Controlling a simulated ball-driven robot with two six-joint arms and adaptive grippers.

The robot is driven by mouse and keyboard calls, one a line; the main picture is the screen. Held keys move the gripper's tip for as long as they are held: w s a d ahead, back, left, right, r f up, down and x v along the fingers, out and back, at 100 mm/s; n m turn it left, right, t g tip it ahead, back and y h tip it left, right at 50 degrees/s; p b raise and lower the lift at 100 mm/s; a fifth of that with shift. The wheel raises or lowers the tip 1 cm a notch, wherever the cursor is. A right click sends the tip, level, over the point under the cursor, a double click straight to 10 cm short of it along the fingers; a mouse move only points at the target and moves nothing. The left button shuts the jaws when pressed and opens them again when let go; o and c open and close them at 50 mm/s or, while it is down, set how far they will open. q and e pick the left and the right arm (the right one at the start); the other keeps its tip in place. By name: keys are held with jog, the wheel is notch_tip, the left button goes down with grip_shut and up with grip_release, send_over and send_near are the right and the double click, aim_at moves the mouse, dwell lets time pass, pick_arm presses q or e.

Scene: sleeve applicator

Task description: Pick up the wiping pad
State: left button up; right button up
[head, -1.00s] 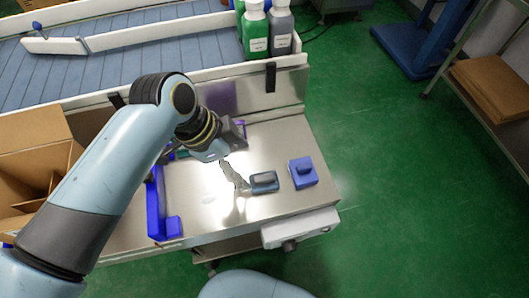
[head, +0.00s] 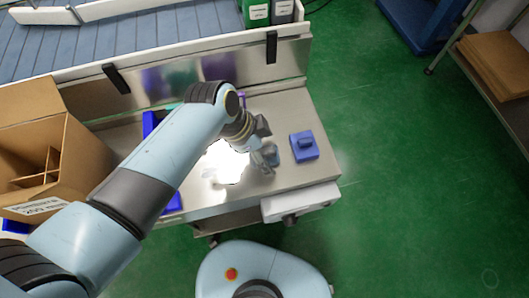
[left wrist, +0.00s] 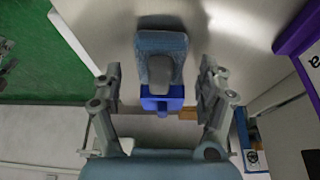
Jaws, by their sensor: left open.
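The grey-blue wiping pad (head: 271,155) with its grey handle lies on the steel bench top, partly hidden by my left gripper (head: 262,143). In the left wrist view the pad (left wrist: 162,42) shows between and a little beyond the two fingers of my left gripper (left wrist: 160,88). The gripper is open, with a gap on both sides of the pad. A blue piece (left wrist: 163,98) shows just below the pad in that view; I cannot tell whether it joins the pad. My right gripper is not in view.
A blue block with a raised top (head: 304,146) stands on the bench right of the pad. An open cardboard box (head: 66,160) is at left. Bench is clear around the block.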

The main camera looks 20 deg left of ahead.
aim_at(264, 151)
pick_arm(q)
jog(key=shift+c, duration=1.4)
jog(key=c, duration=1)
jog(key=shift+o, duration=0.2)
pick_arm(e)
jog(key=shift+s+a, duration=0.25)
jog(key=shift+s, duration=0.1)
pick_arm(q)
jog(key=shift+r, duration=0.1)
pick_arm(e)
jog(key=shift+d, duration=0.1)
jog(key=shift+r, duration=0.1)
pick_arm(q)
jog(key=shift+r+p, duration=0.3)
jog(key=shift+p, duration=0.1)
notch_tip(264, 151, up, 9)
jog(key=p, duration=1)
jog(key=shift+r, duration=0.2)
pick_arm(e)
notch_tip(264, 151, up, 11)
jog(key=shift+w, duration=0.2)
